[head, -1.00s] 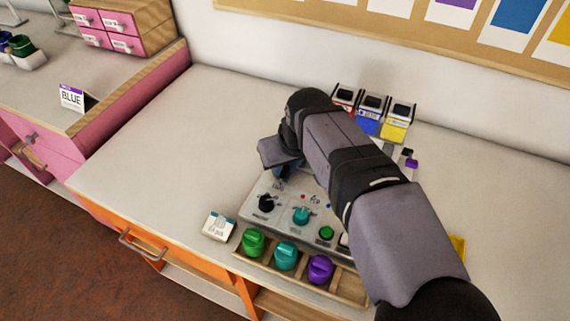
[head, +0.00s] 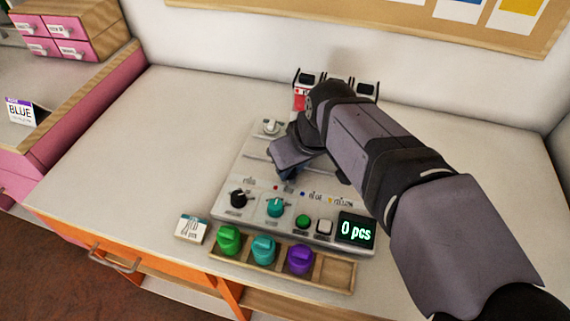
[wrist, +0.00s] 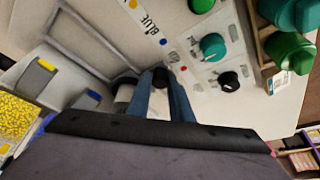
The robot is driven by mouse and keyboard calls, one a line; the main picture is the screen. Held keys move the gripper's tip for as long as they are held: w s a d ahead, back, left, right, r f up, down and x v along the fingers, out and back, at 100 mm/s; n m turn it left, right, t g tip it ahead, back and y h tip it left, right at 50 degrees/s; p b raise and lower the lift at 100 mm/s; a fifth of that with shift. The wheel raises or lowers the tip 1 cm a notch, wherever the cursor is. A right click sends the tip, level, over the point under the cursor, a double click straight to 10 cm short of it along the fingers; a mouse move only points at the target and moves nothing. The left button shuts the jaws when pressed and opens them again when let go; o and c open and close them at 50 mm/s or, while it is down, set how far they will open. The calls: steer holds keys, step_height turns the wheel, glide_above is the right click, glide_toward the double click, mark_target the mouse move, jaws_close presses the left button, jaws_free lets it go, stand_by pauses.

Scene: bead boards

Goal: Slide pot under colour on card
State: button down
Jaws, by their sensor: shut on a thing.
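The card reading BLUE (head: 20,111) stands on the left counter. The grey board (head: 225,197) has red (head: 275,187), blue (head: 303,193) and yellow dots along its label strip. My gripper (head: 287,174) is low over the board, between the red and blue dots as seen from the head. In the wrist view its blue fingers (wrist: 162,84) are shut around a small dark knob (wrist: 160,77). A pale grey pot (wrist: 122,93) shows just beside the fingers; its join to the knob is unclear. My arm hides the pot in the head view.
A display (head: 355,230) reads 0 pcs. Bead dispensers (head: 302,92) stand behind, partly hidden by my arm.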

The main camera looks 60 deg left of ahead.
steer(key=c, duration=1.6)
jaws_free()
steer(key=shift+r, duration=0.1)
steer(key=shift+v, duration=3.6)
